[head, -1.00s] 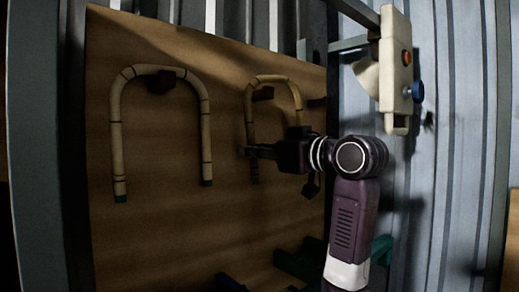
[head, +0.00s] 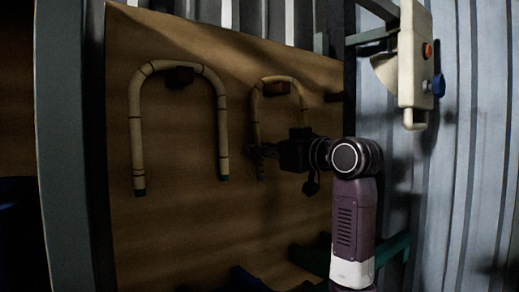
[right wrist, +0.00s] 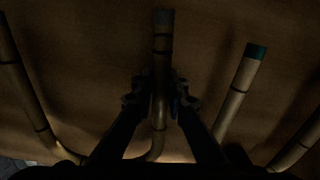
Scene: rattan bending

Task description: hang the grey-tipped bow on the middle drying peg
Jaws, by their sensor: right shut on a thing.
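The grey-tipped bow, a pale rattan U with its legs down (head: 256,115), is upright in front of the board in the head view. Its arch is just over the middle drying peg (head: 277,88); I cannot tell if it rests on it. My right gripper (head: 258,152) is shut on the bow's left leg, low down. In the right wrist view the fingers (right wrist: 160,100) close around this leg, and its grey tip (right wrist: 163,17) points up the picture. My left gripper is not in view.
A teal-tipped bow (head: 136,130) hangs on the left peg (head: 180,75); its near leg (right wrist: 240,85) is beside my fingers. The right peg (head: 333,97) is bare. A cream fixture with red and blue knobs (head: 413,70) is at the right wall. Green supports (head: 390,248) are below.

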